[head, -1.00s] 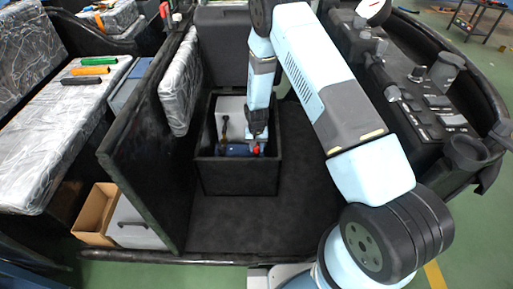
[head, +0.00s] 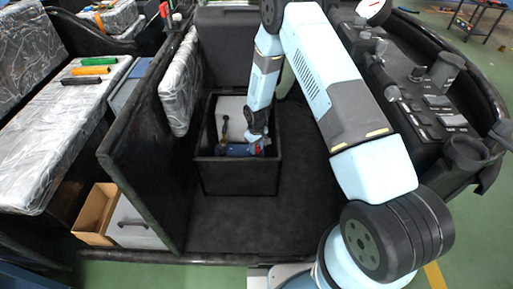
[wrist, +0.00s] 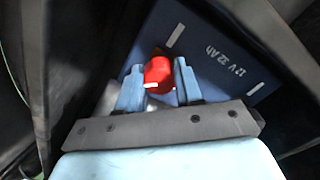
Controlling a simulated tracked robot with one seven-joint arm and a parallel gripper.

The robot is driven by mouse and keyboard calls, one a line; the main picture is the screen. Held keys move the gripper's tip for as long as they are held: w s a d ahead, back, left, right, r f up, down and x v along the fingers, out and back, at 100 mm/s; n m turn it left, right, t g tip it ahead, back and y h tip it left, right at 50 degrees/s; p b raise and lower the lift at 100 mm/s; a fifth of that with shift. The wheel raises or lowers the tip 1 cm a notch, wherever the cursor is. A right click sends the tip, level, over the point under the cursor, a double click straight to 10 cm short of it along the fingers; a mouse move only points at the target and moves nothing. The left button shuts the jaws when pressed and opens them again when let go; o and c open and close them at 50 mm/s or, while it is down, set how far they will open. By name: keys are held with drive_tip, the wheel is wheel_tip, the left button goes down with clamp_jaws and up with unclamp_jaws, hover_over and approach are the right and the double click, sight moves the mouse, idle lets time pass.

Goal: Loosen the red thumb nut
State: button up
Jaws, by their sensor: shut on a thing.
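The red thumb nut (wrist: 158,72) sits between the two blue fingers of my gripper (wrist: 158,88) in the wrist view. The fingers are shut on it from both sides. Under it is a dark blue battery (wrist: 228,62) with "12V 32Ah" lettering. In the head view my gripper (head: 256,140) reaches down into a black open box, and the battery (head: 236,150) shows at its front. The nut is mostly hidden by the gripper in the head view.
The black box (head: 238,178) has walls close around my gripper. A brass-coloured handled item (head: 225,125) stands inside, left of the gripper. A padded panel (head: 180,85) and a black partition (head: 140,150) rise at the left. Dark floor in front is clear.

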sight(257, 146)
drive_tip(key=shift+w+r, duration=0.1)
drive_tip(key=shift+w, duration=0.05)
drive_tip(key=o, duration=1)
drive_tip(key=shift+o, duration=0.2)
wheel_tip(257, 146, up, 14)
drive_tip(key=shift+f, duration=0.25)
idle(0.4)
